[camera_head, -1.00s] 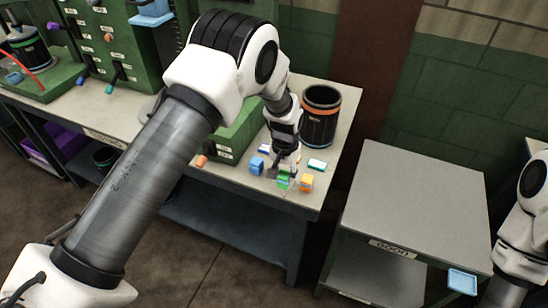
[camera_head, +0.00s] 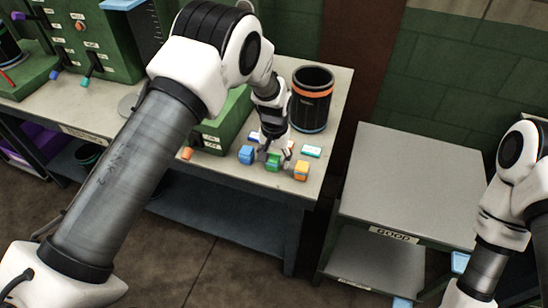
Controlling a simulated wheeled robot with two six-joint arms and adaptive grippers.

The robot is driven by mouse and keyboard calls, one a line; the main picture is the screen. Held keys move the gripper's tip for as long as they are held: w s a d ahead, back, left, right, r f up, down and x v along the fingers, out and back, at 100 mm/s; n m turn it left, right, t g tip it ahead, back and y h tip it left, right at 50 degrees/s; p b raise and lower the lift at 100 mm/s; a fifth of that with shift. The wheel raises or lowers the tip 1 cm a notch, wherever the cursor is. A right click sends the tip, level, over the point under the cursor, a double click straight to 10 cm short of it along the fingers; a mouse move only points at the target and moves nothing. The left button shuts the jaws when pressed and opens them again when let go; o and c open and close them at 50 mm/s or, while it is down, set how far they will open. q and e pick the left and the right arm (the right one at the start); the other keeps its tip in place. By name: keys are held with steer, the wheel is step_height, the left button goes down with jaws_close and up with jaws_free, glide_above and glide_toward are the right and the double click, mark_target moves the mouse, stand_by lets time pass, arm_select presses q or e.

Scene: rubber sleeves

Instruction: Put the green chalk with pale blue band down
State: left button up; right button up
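The green chalk with pale blue band (camera_head: 273,162) is on the near part of the workbench top (camera_head: 228,168), between a blue chalk and an orange chalk. Its upper end is partly hidden by my gripper. My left gripper (camera_head: 274,155) points down right over it, with its fingers apart on either side of the chalk. The fingers look wider than the chalk, and I see no clear grip on it. My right arm (camera_head: 497,215) comes in at the right edge, and its gripper is out of the picture.
A blue chalk (camera_head: 246,155) is left of the green one, an orange one (camera_head: 301,171) close on the right. A white-and-green piece (camera_head: 311,151) lies behind. A black bin with an orange band (camera_head: 312,98) stands at the back. The grey side table (camera_head: 410,185) is bare.

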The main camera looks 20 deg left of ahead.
mark_target(274, 158)
arm_select(q)
steer(key=shift+a+r, duration=0.1)
steer(key=shift+r, duration=0.05)
steer(key=shift+w+r, duration=0.1)
steer(key=shift+r, duration=0.2)
step_height(274, 158, up, 11)
steer(key=b, duration=0.3)
